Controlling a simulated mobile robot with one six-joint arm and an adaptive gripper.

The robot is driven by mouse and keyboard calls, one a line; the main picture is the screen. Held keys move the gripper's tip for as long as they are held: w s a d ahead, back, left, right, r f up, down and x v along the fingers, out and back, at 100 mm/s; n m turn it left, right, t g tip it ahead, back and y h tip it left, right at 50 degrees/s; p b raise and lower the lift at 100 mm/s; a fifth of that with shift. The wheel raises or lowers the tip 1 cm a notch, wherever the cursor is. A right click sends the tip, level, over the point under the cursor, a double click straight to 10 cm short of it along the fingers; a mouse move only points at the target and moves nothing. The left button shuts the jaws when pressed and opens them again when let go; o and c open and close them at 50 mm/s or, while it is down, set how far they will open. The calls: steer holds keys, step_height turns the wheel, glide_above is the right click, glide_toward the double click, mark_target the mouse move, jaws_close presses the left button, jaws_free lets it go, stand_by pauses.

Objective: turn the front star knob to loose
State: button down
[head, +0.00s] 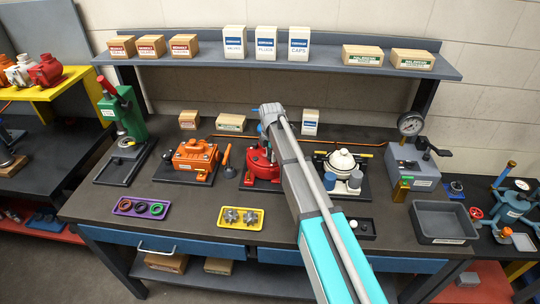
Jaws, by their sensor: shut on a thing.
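A red motor (258,166) sits on a dark base plate in the middle of the bench. My arm crosses in front of it and covers its right side. No star knob shows on the visible part of the red motor; a front knob there may be hidden by my arm. Two grey star-shaped parts (230,216) lie in a yellow tray (223,228) at the front of the bench. My wrist stands above and behind the red motor. My gripper's fingers are hidden behind my own arm, so what they touch does not show.
An orange motor (195,157) stands left of the red one, a white-topped unit (342,161) right. A green press (122,118), a purple tray (141,207), a gauge box (410,155) and a grey bin (443,224) surround them. The bench front left of my arm has free room.

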steer(key=n, duration=0.4)
steer(key=shift+s+n, duration=0.15)
steer(key=shift+n, duration=0.25)
steer(key=c, duration=0.7)
jaws_free()
steer(key=shift+o, duration=0.2)
steer(key=shift+r, duration=0.15)
